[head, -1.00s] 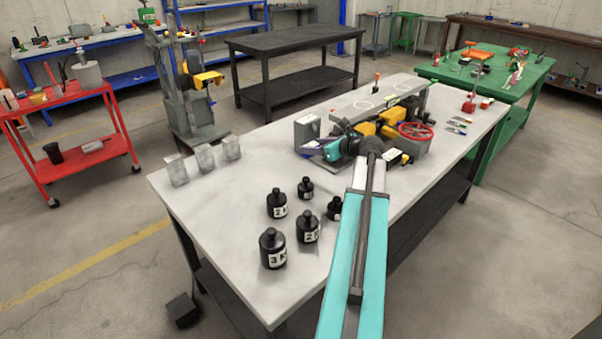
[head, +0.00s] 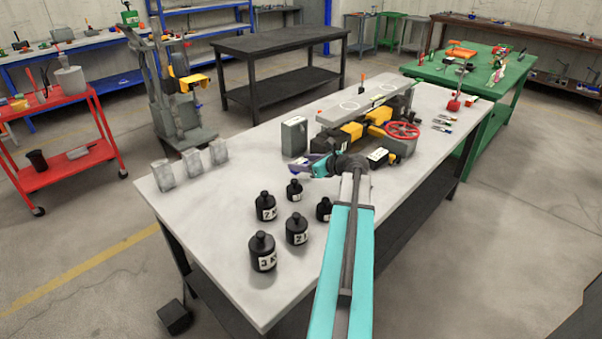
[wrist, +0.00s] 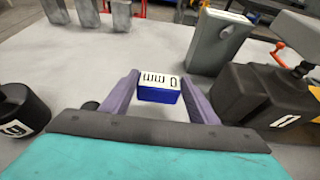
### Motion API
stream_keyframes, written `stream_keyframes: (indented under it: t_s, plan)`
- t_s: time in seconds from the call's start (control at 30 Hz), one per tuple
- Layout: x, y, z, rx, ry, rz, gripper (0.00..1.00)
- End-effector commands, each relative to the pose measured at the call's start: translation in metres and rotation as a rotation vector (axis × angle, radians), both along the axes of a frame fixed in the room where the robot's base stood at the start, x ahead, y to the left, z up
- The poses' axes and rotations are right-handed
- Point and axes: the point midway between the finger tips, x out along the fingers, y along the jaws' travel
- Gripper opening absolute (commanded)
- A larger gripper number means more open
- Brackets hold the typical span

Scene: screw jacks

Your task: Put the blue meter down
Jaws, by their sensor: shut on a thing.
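The blue meter (wrist: 158,91) is a small blue block with a white labelled face, seen in the wrist view. It sits between the two purple fingers of my gripper (wrist: 160,92), which is shut on it. In the head view my gripper (head: 303,168) is over the pale worktable (head: 225,205), left of the machine with the red handwheel and behind the black weights. The meter is too small there to make out clearly. I cannot tell whether its underside touches the table.
Several black weights (head: 297,230) stand in front of my gripper. A grey box (head: 294,136) stands just behind it, and the machine with a red handwheel (head: 402,131) is to the right. Grey blocks (head: 191,161) stand at the left edge. Bare tabletop lies between blocks and gripper.

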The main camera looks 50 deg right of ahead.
Motion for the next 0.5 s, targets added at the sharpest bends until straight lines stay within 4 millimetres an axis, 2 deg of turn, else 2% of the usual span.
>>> stream_keyframes:
  t_s: [0.17,0.5]
  plan:
    - [0.000,0.000,-0.006,0.001,0.000,0.000,0.23]
    - [0.000,-0.001,-0.035,0.001,0.000,-0.001,0.23]
